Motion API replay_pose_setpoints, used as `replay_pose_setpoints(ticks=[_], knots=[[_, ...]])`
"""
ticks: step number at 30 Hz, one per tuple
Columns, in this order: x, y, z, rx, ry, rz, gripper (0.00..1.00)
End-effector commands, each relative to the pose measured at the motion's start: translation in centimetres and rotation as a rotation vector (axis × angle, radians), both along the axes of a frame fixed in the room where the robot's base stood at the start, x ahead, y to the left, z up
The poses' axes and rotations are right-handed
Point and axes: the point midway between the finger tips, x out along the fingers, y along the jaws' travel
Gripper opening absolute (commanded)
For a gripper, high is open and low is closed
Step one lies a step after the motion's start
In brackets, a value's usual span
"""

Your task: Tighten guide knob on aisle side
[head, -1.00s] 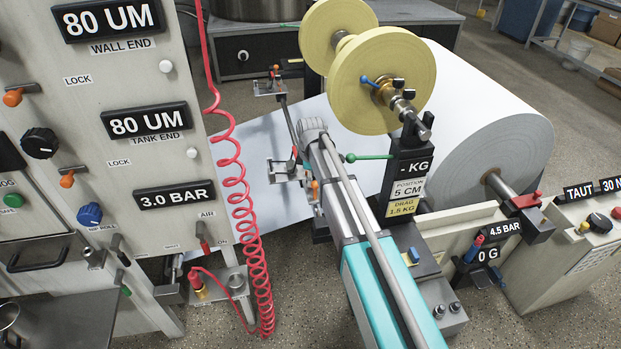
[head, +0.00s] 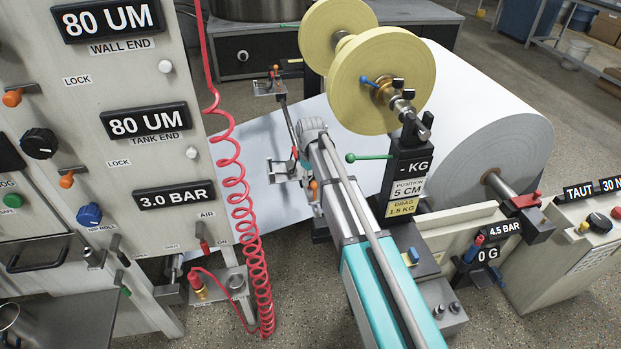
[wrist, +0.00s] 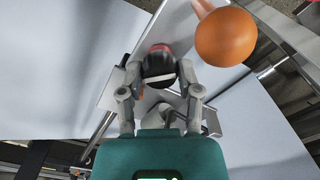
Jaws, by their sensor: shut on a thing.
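In the wrist view a dark knob with a red top (wrist: 158,62) stands on a grey metal plate (wrist: 120,88). My gripper (wrist: 160,74) is shut on this knob, with one finger on each side of it. The knob's lower part is hidden by the fingers. In the head view my arm reaches in from the lower right to the metal guide plate (head: 283,171) on the paper web. There my gripper is small and mostly hidden by my own wrist, and I cannot make out the knob.
An orange ball handle (wrist: 226,37) is close to my gripper's right side. White paper web (head: 262,133) runs beneath. A green-tipped lever (head: 368,157), yellow flanged spool (head: 380,75) and paper roll (head: 510,160) stand to the right. A red coiled hose (head: 250,235) hangs left.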

Motion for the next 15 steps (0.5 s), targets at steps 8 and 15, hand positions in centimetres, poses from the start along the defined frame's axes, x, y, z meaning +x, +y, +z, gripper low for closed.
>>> replay_pose_setpoints(ticks=[8, 15], knots=[[-0.01, 0.15, -0.01, 0.005, 0.001, -0.26, 0.0], [-0.01, 0.13, -0.01, 0.005, 0.001, -0.489, 0.0]])
